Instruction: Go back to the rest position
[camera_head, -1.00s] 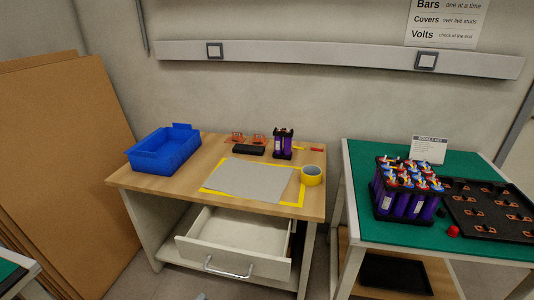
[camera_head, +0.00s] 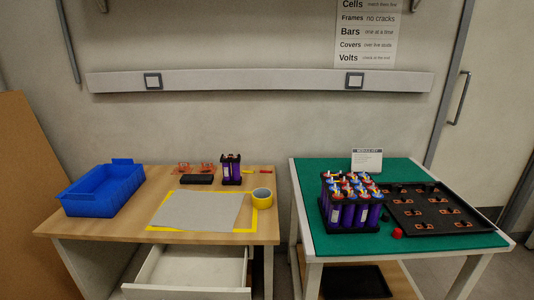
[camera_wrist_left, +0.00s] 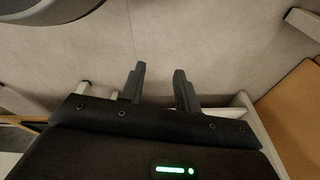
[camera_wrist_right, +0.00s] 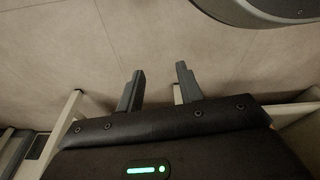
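My left gripper (camera_wrist_left: 158,85) shows in the left wrist view with its two fingers apart and nothing between them, over bare floor. My right gripper (camera_wrist_right: 160,85) shows in the right wrist view, also with fingers apart and empty over the floor. Neither gripper shows in the head view. The block of purple cells (camera_head: 350,203) with busbars on top stands on the green mat (camera_head: 322,242) of the right table. A black tray (camera_head: 470,226) with several copper busbars lies to its right.
A red cap (camera_head: 397,233) lies on the mat.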

